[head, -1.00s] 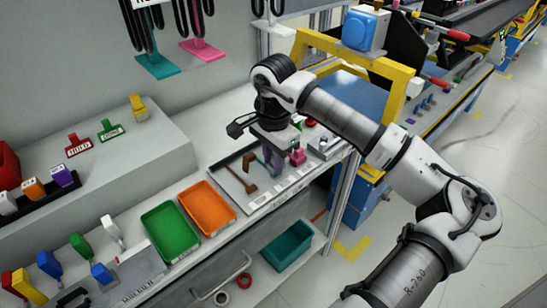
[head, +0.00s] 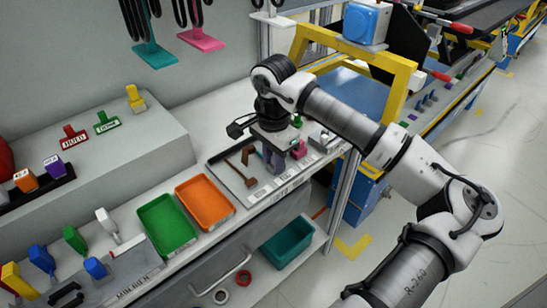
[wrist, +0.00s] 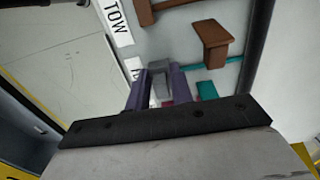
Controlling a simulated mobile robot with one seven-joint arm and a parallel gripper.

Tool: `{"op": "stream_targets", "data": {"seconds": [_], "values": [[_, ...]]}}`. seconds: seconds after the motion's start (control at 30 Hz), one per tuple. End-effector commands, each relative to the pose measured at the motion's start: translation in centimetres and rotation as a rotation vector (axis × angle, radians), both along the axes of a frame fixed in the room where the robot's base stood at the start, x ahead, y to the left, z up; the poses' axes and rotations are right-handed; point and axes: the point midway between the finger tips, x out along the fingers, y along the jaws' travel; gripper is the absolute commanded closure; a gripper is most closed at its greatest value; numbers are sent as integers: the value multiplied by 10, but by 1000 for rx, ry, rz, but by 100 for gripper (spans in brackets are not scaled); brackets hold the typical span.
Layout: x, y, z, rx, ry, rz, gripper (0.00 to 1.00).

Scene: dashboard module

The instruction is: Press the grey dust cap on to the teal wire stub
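My gripper (head: 273,158) points down over the shallow grey tray (head: 232,180) on the bench. In the wrist view its two purple-grey fingers (wrist: 158,88) stand close on either side of a small grey piece, which looks like the dust cap (wrist: 160,84). The fingers appear shut on it. A thin teal strip, perhaps the wire stub (wrist: 228,62), shows right of the fingers, with a teal block (wrist: 206,90) nearer. I cannot tell whether the cap touches the teal part. The fingers hide the cap in the head view.
Brown pieces (head: 247,157) stand in the tray left of my gripper; a pink piece (head: 299,150) stands to its right. Orange (head: 205,200) and green (head: 167,223) bins sit left along the bench. A yellow frame (head: 400,85) rises behind my arm.

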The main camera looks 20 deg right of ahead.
Motion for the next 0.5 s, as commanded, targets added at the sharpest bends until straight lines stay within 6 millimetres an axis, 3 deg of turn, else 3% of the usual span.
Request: {"op": "stream_targets", "data": {"seconds": [0.03,0.2,0.5], "values": [[0,0,1,-1,-1,0,71],[0,0,1,-1,-1,0,52],[0,0,4,-2,-2,0,52]]}}
